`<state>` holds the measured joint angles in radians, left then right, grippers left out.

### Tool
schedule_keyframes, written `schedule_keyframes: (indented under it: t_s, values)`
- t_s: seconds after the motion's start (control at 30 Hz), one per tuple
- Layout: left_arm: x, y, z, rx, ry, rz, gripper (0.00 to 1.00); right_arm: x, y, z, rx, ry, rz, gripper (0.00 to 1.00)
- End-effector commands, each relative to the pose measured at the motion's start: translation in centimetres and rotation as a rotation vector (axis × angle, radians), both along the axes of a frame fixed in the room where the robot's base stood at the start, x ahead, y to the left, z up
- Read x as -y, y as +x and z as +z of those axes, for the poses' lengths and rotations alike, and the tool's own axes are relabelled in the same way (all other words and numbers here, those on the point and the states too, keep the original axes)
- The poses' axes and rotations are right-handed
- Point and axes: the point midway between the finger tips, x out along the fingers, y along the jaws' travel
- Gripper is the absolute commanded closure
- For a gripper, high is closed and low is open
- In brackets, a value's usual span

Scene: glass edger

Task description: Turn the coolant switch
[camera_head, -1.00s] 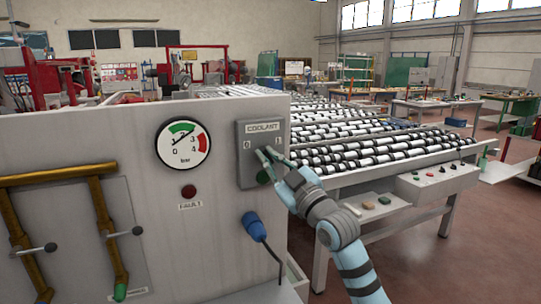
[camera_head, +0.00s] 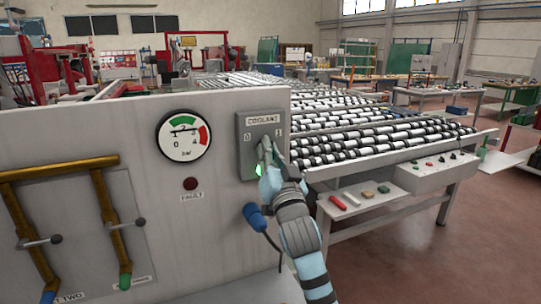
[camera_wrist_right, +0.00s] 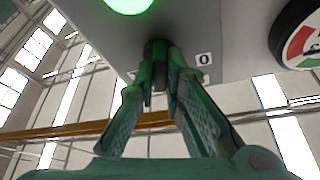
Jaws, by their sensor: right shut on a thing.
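The coolant switch's grey plate (camera_head: 248,140) is on the front of the pale machine cabinet, marked COOLANT with 0 at left and 1 at right. My right gripper (camera_head: 265,148) is in front of it and mostly hides the knob. In the right wrist view, the gripper (camera_wrist_right: 160,80) has its fingertips closed on the dark knob (camera_wrist_right: 156,48), beside the 0 label. A round green lamp below the knob glows brightly (camera_wrist_right: 130,4); part of it shows in the head view (camera_head: 258,170). My left gripper is not in view.
A pressure gauge (camera_head: 184,136) and a dark red FAULT lamp (camera_head: 190,184) are left of the switch. A blue plug (camera_head: 254,217) with a cable hangs below. Brass pipes with lever valves (camera_head: 40,240) are at far left; a roller conveyor (camera_head: 390,142) is at right.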

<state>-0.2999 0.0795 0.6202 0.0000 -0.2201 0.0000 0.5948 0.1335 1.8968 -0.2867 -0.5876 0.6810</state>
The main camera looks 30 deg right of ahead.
Motion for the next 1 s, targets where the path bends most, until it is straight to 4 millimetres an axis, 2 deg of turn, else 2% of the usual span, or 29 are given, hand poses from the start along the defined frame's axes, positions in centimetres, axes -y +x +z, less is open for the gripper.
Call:
schedule_keyframes:
  t_s: [0.1, 0.43, 1.0]
  values:
    - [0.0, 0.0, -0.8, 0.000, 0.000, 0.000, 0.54, -0.1, 0.0, -0.2, 0.006, 0.099, 0.002, 1.00]
    - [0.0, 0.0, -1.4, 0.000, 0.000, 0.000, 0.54, -0.1, 0.0, -0.1, 0.016, 0.295, 0.002, 1.00]
    - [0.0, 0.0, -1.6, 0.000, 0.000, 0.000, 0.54, -0.1, 0.1, -0.1, 0.017, 0.360, 0.002, 1.00]
